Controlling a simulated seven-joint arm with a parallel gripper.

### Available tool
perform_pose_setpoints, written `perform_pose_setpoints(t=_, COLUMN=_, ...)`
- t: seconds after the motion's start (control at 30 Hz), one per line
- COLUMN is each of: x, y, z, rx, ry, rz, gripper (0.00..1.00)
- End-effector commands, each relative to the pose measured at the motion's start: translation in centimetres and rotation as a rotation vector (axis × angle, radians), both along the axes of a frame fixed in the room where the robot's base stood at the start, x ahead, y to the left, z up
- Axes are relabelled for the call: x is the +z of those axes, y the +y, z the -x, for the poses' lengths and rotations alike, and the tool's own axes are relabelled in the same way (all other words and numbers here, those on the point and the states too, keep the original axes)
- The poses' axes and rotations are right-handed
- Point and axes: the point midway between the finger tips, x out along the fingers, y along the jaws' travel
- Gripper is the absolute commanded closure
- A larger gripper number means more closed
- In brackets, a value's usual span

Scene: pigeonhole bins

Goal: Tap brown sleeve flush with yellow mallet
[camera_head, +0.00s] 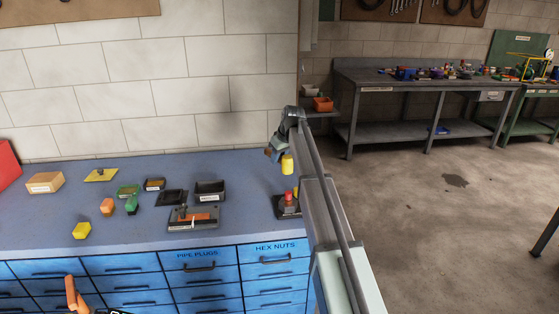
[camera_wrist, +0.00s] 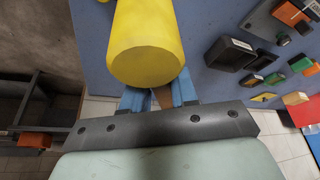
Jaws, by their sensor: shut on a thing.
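My gripper (camera_head: 274,152) is raised above the right end of the blue bench and shut on the yellow mallet (camera_head: 288,165). In the wrist view the mallet's yellow head (camera_wrist: 147,45) fills the top middle, and a brown part, seemingly its handle, shows between the blue fingers (camera_wrist: 160,98). Below the mallet in the head view, a dark block with a red upright piece (camera_head: 289,200) stands near the bench's front right edge, apart from the mallet. I cannot make out the brown sleeve for certain; a small brownish piece (camera_head: 182,212) shows on a grey fixture (camera_head: 207,224).
Two black bins (camera_head: 210,190) stand behind the fixture. My arm hides the bench's right end. The bench is clear between the black bins and the red-topped block.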

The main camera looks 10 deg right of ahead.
Motion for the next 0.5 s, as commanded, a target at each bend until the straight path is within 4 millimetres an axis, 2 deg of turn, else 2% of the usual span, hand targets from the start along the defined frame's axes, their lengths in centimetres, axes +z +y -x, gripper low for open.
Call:
perform_pose_setpoints(t=0.2, x=-0.11, y=0.51, z=0.79, rx=0.184, ry=-0.001, rz=0.0, gripper=1.0)
perform_pose_setpoints(t=0.5, x=-0.57, y=0.53, z=0.96, rx=0.256, ry=0.0, rz=0.0, gripper=1.0)
